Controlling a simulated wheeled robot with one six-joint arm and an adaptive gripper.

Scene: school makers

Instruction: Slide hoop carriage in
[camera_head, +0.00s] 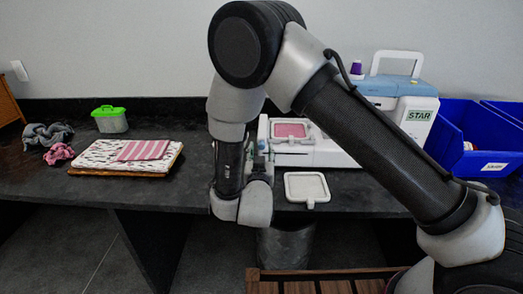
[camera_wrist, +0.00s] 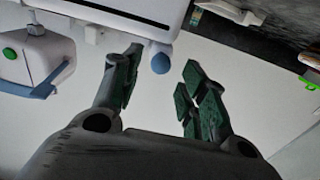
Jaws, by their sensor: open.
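A white and blue embroidery machine (camera_head: 403,101) marked STAR stands on the dark table in the head view. A hoop with pink fabric (camera_head: 291,131) sits on its left side. In the wrist view, a pale machine part (camera_wrist: 125,12) runs along the top, with a rounded blue knob (camera_wrist: 160,62) below it. My gripper (camera_wrist: 163,60) is open, its green-padded fingers on either side of the knob as seen from the wrist. I cannot tell whether they touch it. In the head view, my arm hides part of the machine and most of the gripper.
A spare white hoop (camera_head: 306,189) lies on the table in front of the machine. Blue bins (camera_head: 476,140) stand at the right. A fabric stack (camera_head: 125,157), a green-lidded tub (camera_head: 110,120) and scrunchies (camera_head: 58,154) lie at the left. A bin (camera_head: 286,246) stands below the table.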

